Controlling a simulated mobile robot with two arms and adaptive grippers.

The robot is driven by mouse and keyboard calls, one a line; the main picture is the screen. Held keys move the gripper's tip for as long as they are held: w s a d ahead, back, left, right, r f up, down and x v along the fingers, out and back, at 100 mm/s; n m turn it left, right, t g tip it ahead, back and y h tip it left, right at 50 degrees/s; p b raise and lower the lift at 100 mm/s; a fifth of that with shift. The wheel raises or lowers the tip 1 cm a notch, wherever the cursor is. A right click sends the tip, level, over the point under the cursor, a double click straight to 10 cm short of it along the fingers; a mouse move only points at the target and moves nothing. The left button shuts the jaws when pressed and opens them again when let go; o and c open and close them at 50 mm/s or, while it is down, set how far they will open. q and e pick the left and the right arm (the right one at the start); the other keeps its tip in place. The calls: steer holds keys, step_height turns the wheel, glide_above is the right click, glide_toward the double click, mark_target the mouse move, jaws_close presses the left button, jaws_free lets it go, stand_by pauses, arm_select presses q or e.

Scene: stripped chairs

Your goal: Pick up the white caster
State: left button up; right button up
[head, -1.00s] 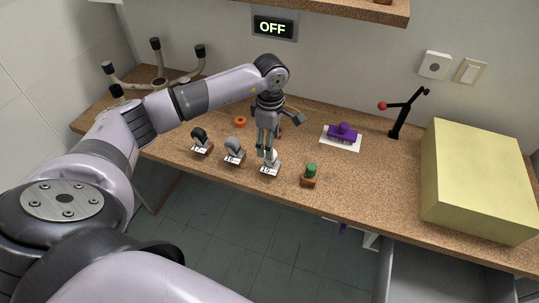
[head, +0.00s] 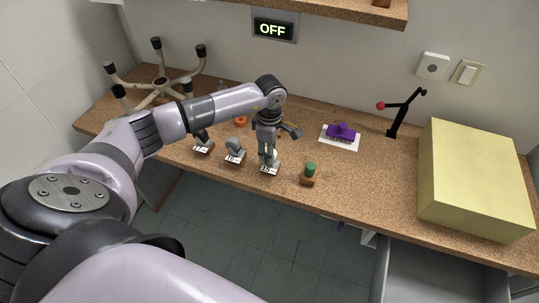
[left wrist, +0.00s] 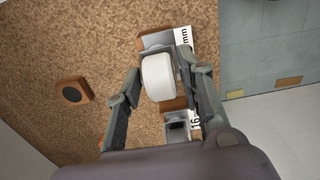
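The white caster (left wrist: 158,77) shows in the left wrist view, standing in a small holder with a printed white card beside it. In the head view the caster (head: 273,155) is partly hidden behind my left gripper (head: 266,157), near the front edge of the bench. My left gripper (left wrist: 160,72) is open and pointing down, with one finger on each side of the caster. A gap shows between the left finger and the wheel; the right finger is close to the wheel, and I cannot tell whether it touches. My right gripper is not in view.
A grey caster (head: 236,147) and a dark caster (head: 199,137) stand in labelled holders to the left. A green piece (head: 310,167) on a wooden block stands to the right. A yellow box (head: 475,180), a black stand (head: 393,128) and a chair base (head: 161,84) are farther away.

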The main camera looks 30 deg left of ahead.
arm_select(q)
steer(key=c, duration=0.6)
steer(key=shift+r, duration=0.1)
steer(key=shift+w+r, duration=0.1)
steer(key=shift+r, duration=0.45)
step_height(320, 180, up, 19)
steer(key=b, duration=0.4)
steer(key=shift+f+b, duration=0.1)
steer(key=shift+b, duration=0.25)
steer(key=o, duration=0.6)
jaws_close()
